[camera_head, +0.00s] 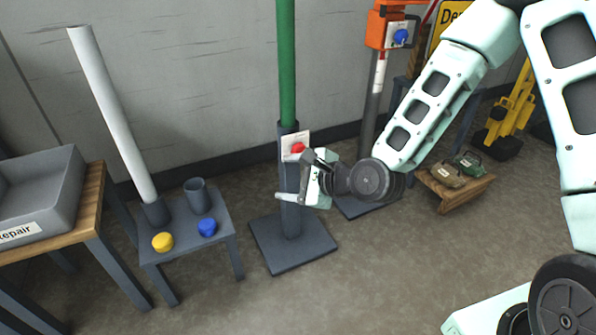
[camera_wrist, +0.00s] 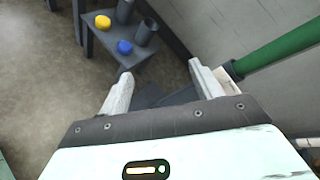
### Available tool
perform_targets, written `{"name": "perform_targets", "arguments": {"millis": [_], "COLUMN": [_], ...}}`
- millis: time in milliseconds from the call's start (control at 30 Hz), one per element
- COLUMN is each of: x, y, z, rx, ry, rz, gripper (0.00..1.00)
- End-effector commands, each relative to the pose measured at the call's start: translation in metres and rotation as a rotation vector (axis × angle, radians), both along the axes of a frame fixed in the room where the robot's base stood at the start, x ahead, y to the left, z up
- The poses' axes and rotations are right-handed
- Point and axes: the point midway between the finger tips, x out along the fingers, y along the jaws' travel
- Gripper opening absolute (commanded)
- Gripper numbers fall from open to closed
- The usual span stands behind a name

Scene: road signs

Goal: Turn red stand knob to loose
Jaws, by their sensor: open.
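The red knob (camera_head: 298,148) sits on a white plate (camera_head: 289,156) on the dark upright stand (camera_head: 290,222), which holds a green pole (camera_head: 287,60). My gripper (camera_head: 295,178) is at the stand, just below and to the right of the knob in the head view. Its fingers are apart with nothing between them, as the wrist view (camera_wrist: 160,84) also shows. The green pole (camera_wrist: 282,46) runs to the right of the fingers in the wrist view. The red knob is not visible there. I cannot tell whether a finger touches the stand.
A small grey table (camera_head: 184,232) at left holds a yellow knob (camera_head: 162,242), a blue knob (camera_head: 207,227), an empty socket (camera_head: 196,194) and a white pole (camera_head: 112,115). An orange stand with a blue knob (camera_head: 401,36) is behind right. A low wooden stool (camera_head: 456,190) stands right.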

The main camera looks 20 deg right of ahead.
Motion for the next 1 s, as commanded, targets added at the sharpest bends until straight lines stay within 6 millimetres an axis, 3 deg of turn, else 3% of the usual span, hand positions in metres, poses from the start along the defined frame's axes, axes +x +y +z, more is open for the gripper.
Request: {"name": "perform_targets", "arguments": {"millis": [33, 200, 400, 500, 767, 1000], "x": [0.01, 0.039, 0.057, 0.06, 0.079, 0.126], "y": [-0.01, -0.049, -0.095, -0.108, -0.109, -0.1], "z": [-0.032, -0.067, -0.089, -0.092, -0.091, -0.092], "rx": [0.105, 0.49, 0.842, 0.934, 0.973, 0.971], "ry": [0.015, 0.031, 0.011, 0.002, -0.007, -0.008], "rz": [-0.083, -0.351, -0.558, -0.605, -0.624, -0.623], "gripper": [0.65, 0.65, 0.65, 0.65, 0.65, 0.65]}}
